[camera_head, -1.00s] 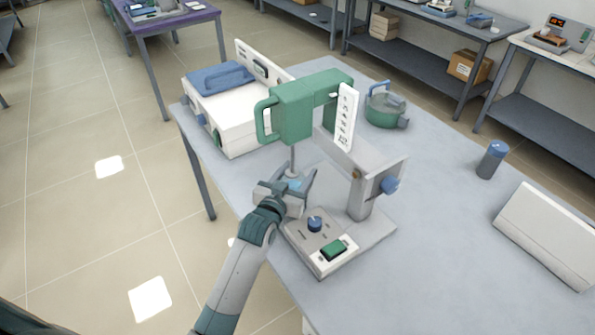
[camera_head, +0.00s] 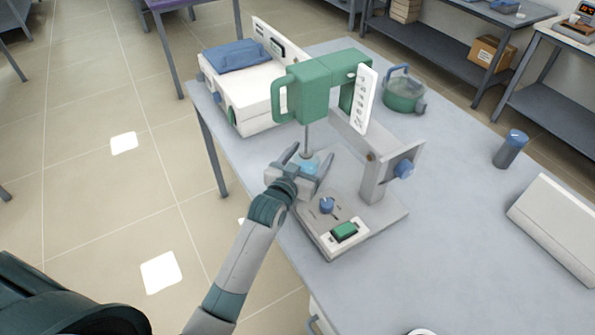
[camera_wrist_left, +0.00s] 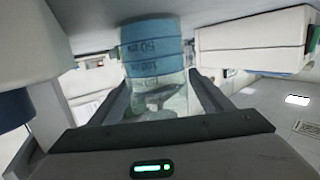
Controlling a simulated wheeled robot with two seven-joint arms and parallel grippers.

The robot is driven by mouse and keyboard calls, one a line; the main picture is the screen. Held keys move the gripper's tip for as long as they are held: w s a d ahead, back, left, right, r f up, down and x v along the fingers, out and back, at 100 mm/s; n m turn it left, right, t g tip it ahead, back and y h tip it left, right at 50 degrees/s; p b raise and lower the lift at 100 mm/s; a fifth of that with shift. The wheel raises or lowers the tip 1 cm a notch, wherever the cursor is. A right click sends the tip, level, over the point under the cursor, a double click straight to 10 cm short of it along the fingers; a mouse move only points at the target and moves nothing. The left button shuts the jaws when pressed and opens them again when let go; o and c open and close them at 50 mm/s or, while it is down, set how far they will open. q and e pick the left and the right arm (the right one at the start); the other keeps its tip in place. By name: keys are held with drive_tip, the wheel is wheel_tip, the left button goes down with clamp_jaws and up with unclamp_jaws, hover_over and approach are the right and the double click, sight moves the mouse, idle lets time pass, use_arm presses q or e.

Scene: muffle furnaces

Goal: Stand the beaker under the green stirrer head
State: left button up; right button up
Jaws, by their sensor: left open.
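The green stirrer head (camera_head: 318,88) hangs over a grey stand with its shaft pointing down. The clear beaker (camera_head: 311,162) with blue liquid is directly beneath it, and the shaft reaches down to it. In the left wrist view, which looks upside down, the beaker (camera_wrist_left: 152,60) shows blue liquid, printed volume marks and what looks like the stirrer's paddle inside. My left gripper (camera_head: 310,164) is open, with one finger on each side of the beaker. I cannot tell whether the fingers touch it. My right gripper is out of view.
The stand's base (camera_head: 365,222) carries a blue knob and a green switch. A white box with a blue top (camera_head: 238,58) stands left of the stirrer. A green pot (camera_head: 404,95) stands behind it and a grey-blue cylinder (camera_head: 510,150) at right.

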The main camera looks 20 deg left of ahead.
use_arm(q)
drive_tip(key=s, duration=0.3)
drive_tip(key=s+r+b, duration=0.1)
drive_tip(key=s, duration=0.5)
drive_tip(key=shift+s+a+r, duration=0.15)
drive_tip(key=shift+s+a, duration=0.05)
drive_tip(key=shift+a, duration=0.15)
drive_tip(key=shift+s+r, duration=0.15)
drive_tip(key=shift+s, duration=0.65)
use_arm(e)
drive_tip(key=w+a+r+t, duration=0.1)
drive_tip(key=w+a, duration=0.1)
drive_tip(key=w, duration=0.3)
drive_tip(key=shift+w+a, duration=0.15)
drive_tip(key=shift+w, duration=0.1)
